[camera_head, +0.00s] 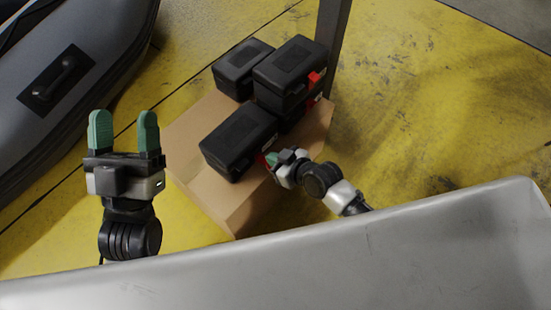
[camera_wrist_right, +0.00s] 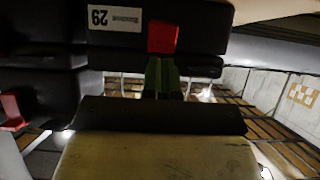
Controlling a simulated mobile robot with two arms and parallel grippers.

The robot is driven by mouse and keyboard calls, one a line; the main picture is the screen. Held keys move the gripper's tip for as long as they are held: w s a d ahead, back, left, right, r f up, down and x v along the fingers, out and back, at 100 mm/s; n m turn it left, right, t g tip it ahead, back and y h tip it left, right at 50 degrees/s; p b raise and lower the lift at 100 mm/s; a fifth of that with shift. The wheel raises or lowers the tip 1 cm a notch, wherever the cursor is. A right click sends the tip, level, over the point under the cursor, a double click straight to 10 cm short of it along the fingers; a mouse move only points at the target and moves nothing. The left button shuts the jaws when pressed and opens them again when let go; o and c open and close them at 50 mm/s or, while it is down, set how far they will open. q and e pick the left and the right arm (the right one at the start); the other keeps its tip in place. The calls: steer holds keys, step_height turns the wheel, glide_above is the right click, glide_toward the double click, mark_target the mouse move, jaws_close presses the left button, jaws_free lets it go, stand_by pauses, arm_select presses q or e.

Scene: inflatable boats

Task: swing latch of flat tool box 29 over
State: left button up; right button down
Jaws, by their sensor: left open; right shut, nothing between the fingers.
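Flat tool box 29 is a black box (camera_head: 238,143) lying on a cardboard box in the head view. In the right wrist view the tool box (camera_wrist_right: 200,22) fills the top, with its label "29" (camera_wrist_right: 115,17) upside down. Its red latch (camera_wrist_right: 162,37) is at the centre top there, and a bit of the red latch (camera_head: 265,161) shows beside my right gripper in the head view. My right gripper (camera_head: 273,158) is shut and empty, its green fingertips (camera_wrist_right: 162,74) right at the latch; I cannot tell whether they touch. My left gripper (camera_head: 124,132) is open and empty, away from the boxes.
The cardboard box (camera_head: 189,122) also carries other black tool boxes (camera_head: 290,65) (camera_head: 243,68) with red latches (camera_head: 316,77). A dark post (camera_head: 333,30) stands behind them. A grey inflatable boat (camera_head: 100,30) lies at the left. Yellow floor (camera_head: 430,120) is free at the right.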

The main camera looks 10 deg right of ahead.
arm_select(q)
steer(key=shift+w+f, duration=0.1)
steer(key=shift+w, duration=0.05)
arm_select(e)
steer(key=shift+w+a+r, duration=0.1)
steer(key=shift+w, duration=0.05)
steer(key=shift+w+a, duration=0.15)
steer(key=shift+w, duration=0.15)
arm_select(q)
steer(key=shift+w+f+g, duration=0.3)
steer(key=shift+f+g, duration=0.25)
steer(key=shift+g, duration=0.15)
steer(key=shift+r, duration=0.1)
steer(key=s+a+f+g+y+p, duration=0.1)
steer(key=f+g+y+p, duration=0.1)
steer(key=f+g, duration=0.4)
steer(key=s+a+f+g+y+p, duration=0.1)
steer(key=a+f+g+y+p, duration=0.1)
steer(key=f+g, duration=0.5)
steer(key=shift+s+a+f+n+g+y+p, duration=0.15)
steer(key=shift+s+f+n+g+y+p, duration=0.15)
steer(key=shift+f+y+p, duration=0.4)
arm_select(e)
steer(key=f+v, duration=0.1)
steer(key=v, duration=0.7)
steer(key=shift+s+d, duration=0.2)
steer(key=shift+s, duration=0.25)
